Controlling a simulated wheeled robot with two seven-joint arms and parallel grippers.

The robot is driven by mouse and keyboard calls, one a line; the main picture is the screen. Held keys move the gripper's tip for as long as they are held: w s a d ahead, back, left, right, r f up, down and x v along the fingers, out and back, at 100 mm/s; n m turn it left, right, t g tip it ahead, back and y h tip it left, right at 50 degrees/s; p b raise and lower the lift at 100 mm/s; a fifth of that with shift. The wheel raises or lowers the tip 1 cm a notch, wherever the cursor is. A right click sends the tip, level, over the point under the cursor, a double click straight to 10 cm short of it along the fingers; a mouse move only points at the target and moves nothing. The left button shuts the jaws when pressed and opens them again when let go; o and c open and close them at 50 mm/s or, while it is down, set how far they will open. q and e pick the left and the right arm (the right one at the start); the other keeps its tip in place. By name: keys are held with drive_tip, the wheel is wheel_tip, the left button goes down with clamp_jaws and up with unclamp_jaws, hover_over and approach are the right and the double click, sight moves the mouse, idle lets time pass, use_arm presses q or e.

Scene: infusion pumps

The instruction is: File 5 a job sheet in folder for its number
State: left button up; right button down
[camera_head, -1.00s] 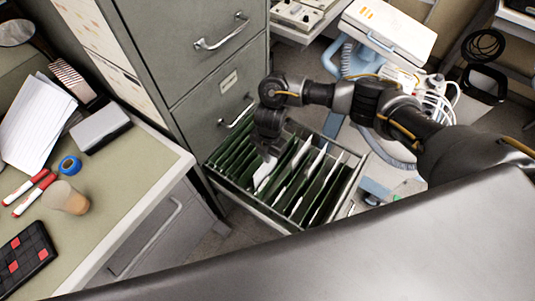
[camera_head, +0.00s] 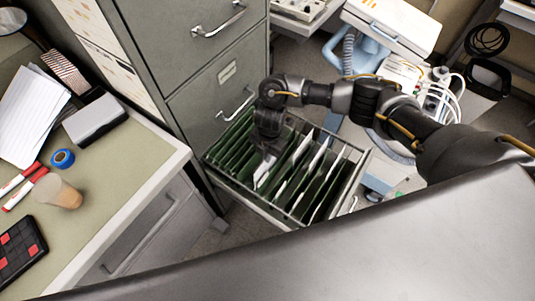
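A grey filing-cabinet drawer (camera_head: 347,196) stands pulled out, full of green hanging folders (camera_head: 325,185) in a row, several with white sheets. My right gripper (camera_head: 267,152) points down over the left-middle part of the folders. A white sheet (camera_head: 264,172) stands among the folders right below its fingertips. The fingers are dark and small, so I cannot tell whether they grip this sheet. Folder numbers are not readable. My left gripper is not in view.
The grey cabinet (camera_head: 190,50) rises behind the drawer. Medical equipment (camera_head: 395,25) stands beyond the drawer at right.

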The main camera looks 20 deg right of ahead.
drive_tip(key=shift+f, duration=0.35)
idle(0.4)
drive_tip(key=c, duration=1.6)
unclamp_jaws()
drive_tip(key=shift+r, duration=0.1)
drive_tip(key=r, duration=0.3)
drive_tip(key=r+p, duration=0.1)
drive_tip(key=r, duration=0.6)
drive_tip(key=shift+w+d+r, duration=0.3)
drive_tip(key=shift+w+d, duration=0.05)
drive_tip(key=shift+d, duration=0.05)
